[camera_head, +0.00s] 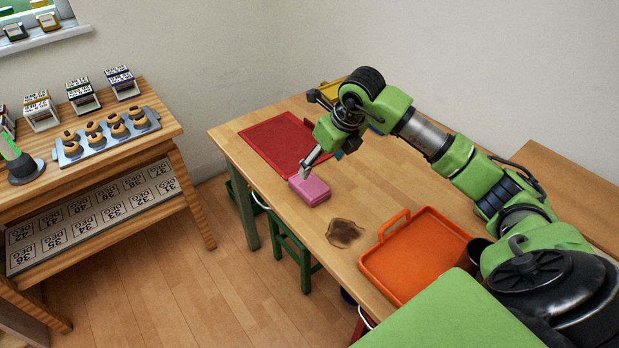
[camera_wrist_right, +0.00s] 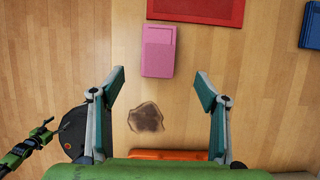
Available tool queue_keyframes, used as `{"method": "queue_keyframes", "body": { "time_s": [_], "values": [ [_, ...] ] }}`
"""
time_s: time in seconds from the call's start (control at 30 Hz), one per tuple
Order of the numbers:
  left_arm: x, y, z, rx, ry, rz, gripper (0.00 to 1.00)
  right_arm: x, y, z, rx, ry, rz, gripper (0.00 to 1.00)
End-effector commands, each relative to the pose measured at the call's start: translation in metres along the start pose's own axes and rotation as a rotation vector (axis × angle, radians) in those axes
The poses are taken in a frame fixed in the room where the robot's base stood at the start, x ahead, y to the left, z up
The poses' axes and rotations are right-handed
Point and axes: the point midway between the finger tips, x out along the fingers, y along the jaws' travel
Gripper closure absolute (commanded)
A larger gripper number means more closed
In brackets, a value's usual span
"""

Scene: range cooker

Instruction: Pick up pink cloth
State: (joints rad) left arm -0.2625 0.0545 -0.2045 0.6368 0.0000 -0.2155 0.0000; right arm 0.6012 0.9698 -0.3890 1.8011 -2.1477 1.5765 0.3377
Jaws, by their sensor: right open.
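The pink cloth (camera_head: 309,190) is a small block-like folded piece on the wooden table near its front edge. It lies just in front of the red tray. In the right wrist view the pink cloth (camera_wrist_right: 158,50) is ahead of the fingertips, centred between them. My right gripper (camera_head: 308,168) is right by the cloth in the head view, and in the wrist view its two fingers (camera_wrist_right: 160,82) are spread wide with nothing between them. Whether a fingertip touches the cloth I cannot tell.
A red tray (camera_head: 273,143) lies behind the cloth. A brown stain (camera_head: 344,233) and an orange tray (camera_head: 413,262) are nearer on the table. A green stool (camera_head: 290,245) stands below the front edge. A shelf unit (camera_head: 160,120) with mushroom-like pieces is at left.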

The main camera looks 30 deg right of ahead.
Motion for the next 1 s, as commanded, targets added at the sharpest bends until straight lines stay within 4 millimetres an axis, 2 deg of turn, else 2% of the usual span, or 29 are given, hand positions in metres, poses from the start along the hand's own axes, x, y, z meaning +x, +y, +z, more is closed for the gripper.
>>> {"method": "queue_keyframes", "body": {
  "time_s": [0.07,0.2,0.33,0.47,0.6,0.7,0.83,1.0],
  "values": [
    [-0.004,-0.002,0.015,0.002,-0.02,-0.002,0.3,0.017,0.002,-0.002,0.0,0.007,0.005,0.32],
    [-0.01,-0.017,0.059,0.009,-0.082,-0.019,0.3,0.045,0.003,-0.001,0.001,0.004,0.006,0.32],
    [-0.013,-0.024,0.079,0.009,-0.11,-0.027,0.3,0.063,0.002,-0.001,0.0,0.003,0.006,0.32],
    [-0.013,-0.024,0.068,0.008,-0.095,-0.026,0.3,0.071,0.002,0.0,0.0,0.001,0.005,0.32],
    [-0.015,-0.018,0.038,0.004,-0.054,-0.02,0.3,0.084,0.001,0.001,0.001,0.003,0.007,0.32],
    [-0.018,-0.012,0.027,0.001,-0.037,-0.014,0.3,0.098,0.0,0.003,0.001,0.003,0.007,0.32],
    [-0.019,-0.01,0.029,0.001,-0.041,-0.011,0.3,0.116,-0.001,0.003,0.0,0.002,0.007,0.32],
    [-0.02,-0.01,0.04,0.003,-0.058,-0.011,0.3,0.124,-0.001,0.003,-0.002,0.001,0.005,0.32]
  ]
}}
